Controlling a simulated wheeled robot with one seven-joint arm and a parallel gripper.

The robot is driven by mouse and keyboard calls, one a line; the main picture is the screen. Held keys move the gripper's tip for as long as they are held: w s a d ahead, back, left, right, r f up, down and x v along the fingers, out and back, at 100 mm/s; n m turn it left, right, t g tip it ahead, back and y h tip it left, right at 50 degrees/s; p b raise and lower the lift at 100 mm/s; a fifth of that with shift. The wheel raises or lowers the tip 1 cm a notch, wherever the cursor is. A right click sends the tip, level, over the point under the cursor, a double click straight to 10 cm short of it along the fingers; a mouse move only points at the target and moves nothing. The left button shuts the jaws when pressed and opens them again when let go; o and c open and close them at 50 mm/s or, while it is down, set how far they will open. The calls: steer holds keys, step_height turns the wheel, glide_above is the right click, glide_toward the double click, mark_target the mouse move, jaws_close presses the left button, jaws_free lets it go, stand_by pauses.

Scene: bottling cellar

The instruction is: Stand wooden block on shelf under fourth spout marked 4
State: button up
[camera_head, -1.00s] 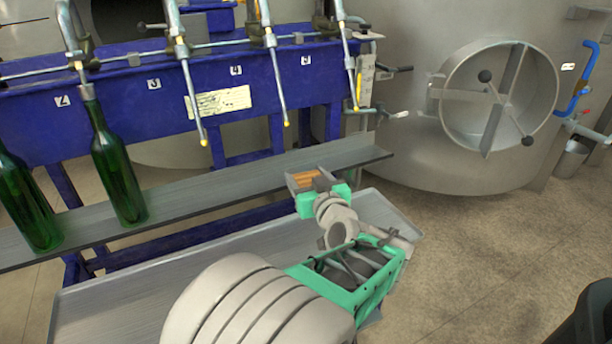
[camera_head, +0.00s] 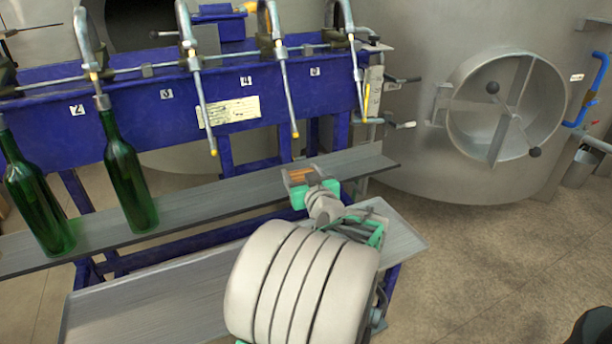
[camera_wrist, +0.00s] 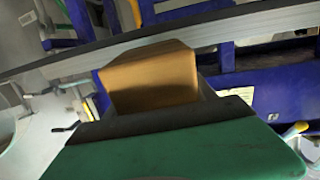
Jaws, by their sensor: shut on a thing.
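My gripper (camera_head: 305,180) is shut on the wooden block (camera_head: 300,174), which shows orange-brown between the jaws. In the wrist view the block (camera_wrist: 150,78) fills the middle, with the shelf's grey edge (camera_wrist: 215,32) behind it. The shelf (camera_head: 205,202) is a long grey board below the spouts. My gripper is at the shelf's right part; whether the block touches the shelf I cannot tell. The label 4 (camera_head: 246,81) is on the blue beam, and a thin spout (camera_head: 289,95) with a yellow tip hangs just right of it, left of my gripper.
Two green bottles stand on the shelf's left part, one (camera_head: 127,175) under the spout by label 2 and one (camera_head: 36,195) at the far left. A lower grey tray (camera_head: 140,290) lies below the shelf. The shelf between bottle and gripper is clear.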

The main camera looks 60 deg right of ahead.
mark_target(288, 166)
steer(key=shift+w+a+p+x, duration=0.15)
steer(key=shift+p+x, duration=0.25)
steer(key=shift+x, duration=1.05)
steer(key=shift+w+a+p+x, duration=0.15)
steer(key=shift+p+x, duration=0.2)
steer(key=shift+x, duration=1.15)
steer(key=shift+w+a+p+x, duration=0.15)
steer(key=shift+p+x, duration=0.25)
steer(key=shift+x, duration=1.05)
steer(key=shift+f+b, duration=0.3)
steer(key=shift+b, duration=0.2)
jaws_close()
steer(key=shift+s+f+b, duration=0.1)
steer(key=shift+f+b, duration=0.2)
steer(key=shift+b, duration=0.1)
steer(key=shift+f, duration=0.1)
